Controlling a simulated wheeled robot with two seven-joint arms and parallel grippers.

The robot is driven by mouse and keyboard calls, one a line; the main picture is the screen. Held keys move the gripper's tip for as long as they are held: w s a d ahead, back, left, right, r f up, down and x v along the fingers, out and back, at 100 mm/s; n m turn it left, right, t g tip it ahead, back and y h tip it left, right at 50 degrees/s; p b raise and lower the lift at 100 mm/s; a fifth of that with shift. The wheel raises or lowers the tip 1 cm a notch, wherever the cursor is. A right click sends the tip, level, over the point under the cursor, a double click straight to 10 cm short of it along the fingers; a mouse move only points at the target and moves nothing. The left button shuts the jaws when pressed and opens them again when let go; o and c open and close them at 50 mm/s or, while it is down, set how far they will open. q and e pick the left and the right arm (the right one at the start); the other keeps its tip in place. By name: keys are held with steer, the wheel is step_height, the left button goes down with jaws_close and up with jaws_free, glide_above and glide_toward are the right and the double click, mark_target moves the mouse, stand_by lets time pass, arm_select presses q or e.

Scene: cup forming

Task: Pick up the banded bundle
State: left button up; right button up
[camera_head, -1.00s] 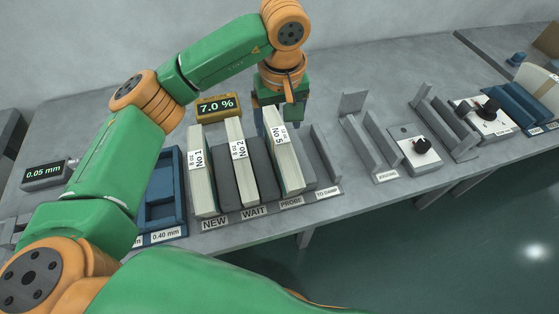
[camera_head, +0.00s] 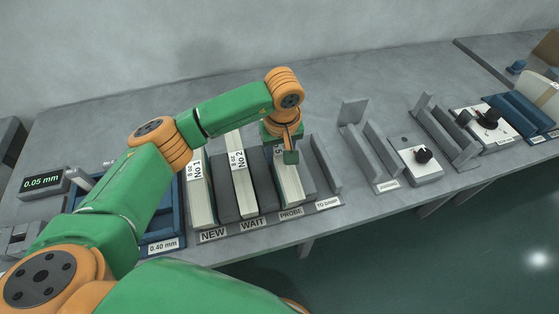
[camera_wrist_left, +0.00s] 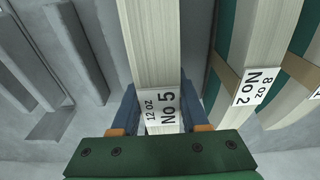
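The pale bundle labelled No 5, 12 oz (camera_head: 290,190) stands in the PROBE slot of the grey rack. My left gripper (camera_head: 284,158) is over the label end of this bundle. In the left wrist view its blue fingers (camera_wrist_left: 159,100) lie on either side of the No 5 bundle (camera_wrist_left: 152,45), close to its sides. I cannot tell whether they touch it. Bundle No 1 (camera_head: 202,200) stands in the NEW slot. Bundle No 2 (camera_head: 243,185) stands in the WAIT slot, and the wrist view shows a brown band around it (camera_wrist_left: 222,75). My right gripper is not in view.
The TO DAMP slot (camera_head: 325,170) right of No 5 is empty. A grey holder (camera_head: 372,150) and a white box with a black knob (camera_head: 420,160) stand further right. A blue tray (camera_head: 165,225) and a 0.05 mm display (camera_head: 42,182) are at the left.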

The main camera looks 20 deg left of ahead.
arm_select(q)
jaws_close()
stand_by(1.1)
